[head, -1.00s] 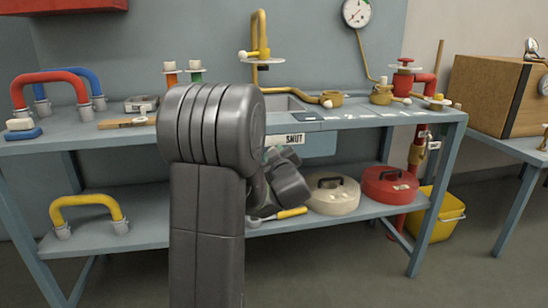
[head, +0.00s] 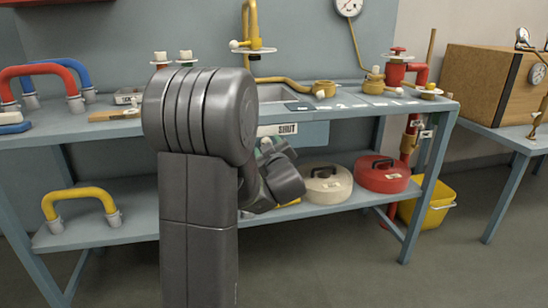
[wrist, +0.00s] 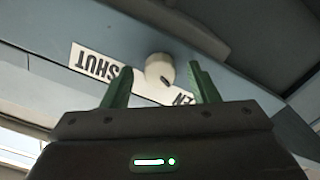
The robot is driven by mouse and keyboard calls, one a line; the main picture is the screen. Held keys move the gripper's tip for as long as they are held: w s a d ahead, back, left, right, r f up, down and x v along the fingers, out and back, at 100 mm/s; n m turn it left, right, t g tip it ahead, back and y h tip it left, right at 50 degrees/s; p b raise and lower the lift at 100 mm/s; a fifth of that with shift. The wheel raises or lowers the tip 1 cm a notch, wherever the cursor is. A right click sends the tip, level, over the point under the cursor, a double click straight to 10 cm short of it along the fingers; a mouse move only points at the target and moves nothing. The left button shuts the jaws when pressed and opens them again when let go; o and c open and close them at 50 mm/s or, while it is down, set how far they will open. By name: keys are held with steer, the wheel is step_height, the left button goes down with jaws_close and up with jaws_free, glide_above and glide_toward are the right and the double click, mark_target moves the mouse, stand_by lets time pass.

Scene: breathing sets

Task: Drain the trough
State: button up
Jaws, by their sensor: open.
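The trough (head: 272,94) is a grey basin sunk into the bench top, partly hidden by my arm. Below its front edge a panel carries a white label (head: 277,130) reading SHUT. In the wrist view the label (wrist: 93,62) shows SHUT upside down on the left and the end of OPEN on the right. A round white knob (wrist: 160,68) sits between the two words. My gripper (wrist: 158,75) is open, its green fingers one on each side of the knob in the picture; I cannot tell whether they touch it. In the head view my gripper (head: 265,150) is mostly hidden behind my arm.
A cream lidded pot (head: 325,185) and a red lidded pot (head: 383,175) stand on the lower shelf, right of my gripper. A yellow bucket (head: 432,203) stands on the floor. Red valve piping (head: 398,70) rises at right.

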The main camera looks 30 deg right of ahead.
steer(key=p+v, duration=0.2)
steer(key=v, duration=0.9)
steer(key=shift+s, duration=0.3)
steer(key=shift+w, duration=0.1)
steer(key=b+x, duration=0.3)
steer(key=x, duration=1)
steer(key=shift+w, duration=0.4)
steer(key=shift+s, duration=0.2)
